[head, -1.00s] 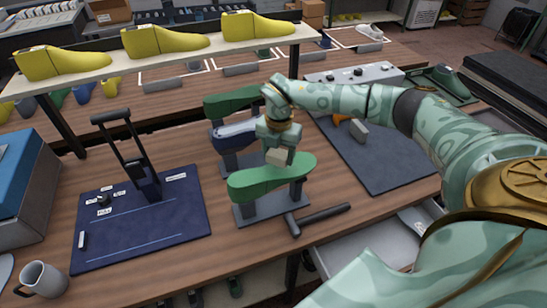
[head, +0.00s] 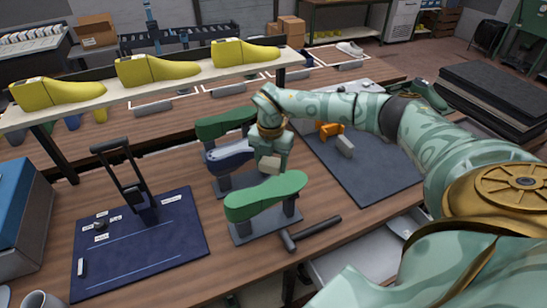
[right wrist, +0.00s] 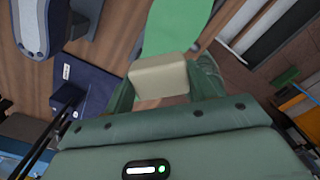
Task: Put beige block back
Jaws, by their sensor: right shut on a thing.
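The beige block (head: 270,165) is held between the fingers of my right gripper (head: 271,158), behind the near green shoe last (head: 265,197) in the head view. In the right wrist view the beige block (right wrist: 158,75) sits between the gripper's dark green fingers, with a green shape (right wrist: 178,25), likely a last, beyond it. The block appears clear of the last, though the exact gap is hard to tell. A blue-grey last (head: 229,155) and another green last (head: 225,123) stand behind. My left gripper is not in view.
A dark blue mat (head: 140,250) with a black upright tool lies left. A hammer-like tool (head: 312,232) lies near the front edge. A dark grey mat (head: 365,170) with an orange-handled tool (head: 330,129) lies right. A shelf of yellow lasts (head: 155,69) crosses above the table.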

